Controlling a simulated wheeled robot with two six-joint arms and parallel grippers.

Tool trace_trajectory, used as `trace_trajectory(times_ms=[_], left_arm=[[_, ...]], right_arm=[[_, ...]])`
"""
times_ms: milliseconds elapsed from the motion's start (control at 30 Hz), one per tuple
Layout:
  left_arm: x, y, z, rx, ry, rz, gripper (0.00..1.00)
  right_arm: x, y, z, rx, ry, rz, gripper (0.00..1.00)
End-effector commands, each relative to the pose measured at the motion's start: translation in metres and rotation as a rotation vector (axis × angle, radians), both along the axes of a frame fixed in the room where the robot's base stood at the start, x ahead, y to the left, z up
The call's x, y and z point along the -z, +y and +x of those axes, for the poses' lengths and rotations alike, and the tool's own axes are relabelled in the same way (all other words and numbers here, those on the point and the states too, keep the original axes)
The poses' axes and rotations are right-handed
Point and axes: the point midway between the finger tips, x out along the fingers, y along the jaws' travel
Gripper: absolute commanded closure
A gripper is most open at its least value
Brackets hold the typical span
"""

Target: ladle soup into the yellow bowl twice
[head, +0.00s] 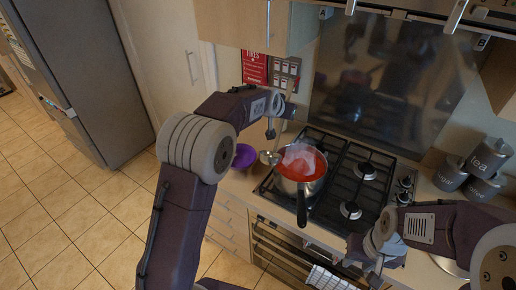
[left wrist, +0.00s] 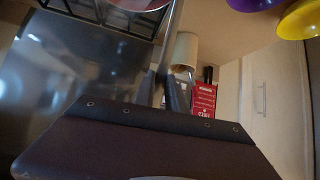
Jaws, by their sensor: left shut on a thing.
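The pot (head: 301,188) of red soup stands on the hob, with pale steam above it. My left gripper (head: 272,130) is shut on the ladle (head: 270,157), whose metal scoop hangs just left of the pot, outside it. The ladle's handle (left wrist: 172,50) runs up the middle of the left wrist view. I cannot tell whether the scoop holds soup. The yellow bowl (left wrist: 300,20) shows at the top right of the left wrist view; in the head view my left arm appears to hide it. My right gripper (head: 365,262) is open and empty, low in front of the hob.
A purple bowl (head: 245,156) sits on the counter left of the ladle. The pot's dark handle (head: 302,210) points towards me. Grey canisters (head: 486,158) stand right of the hob. A fridge (head: 85,80) is at the left. A towel (head: 328,280) hangs on the oven front.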

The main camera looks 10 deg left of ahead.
Motion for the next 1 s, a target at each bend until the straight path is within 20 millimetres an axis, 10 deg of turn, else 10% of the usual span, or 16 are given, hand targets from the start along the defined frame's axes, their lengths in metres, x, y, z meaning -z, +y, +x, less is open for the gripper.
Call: trace_trajectory(times_ms=[167, 400, 1000], left_arm=[[-0.051, -0.055, 0.015, 0.083, -0.174, -0.038, 1.00], [-0.050, -0.095, 0.008, 0.145, -0.351, -0.083, 1.00], [-0.034, -0.100, 0.007, 0.153, -0.438, -0.106, 1.00]], right_arm=[[-0.012, 0.000, 0.000, 0.000, 0.000, 0.000, 0.64], [-0.017, 0.000, 0.000, 0.000, 0.000, 0.000, 0.64], [-0.007, 0.000, 0.000, 0.000, 0.000, 0.000, 0.64]])
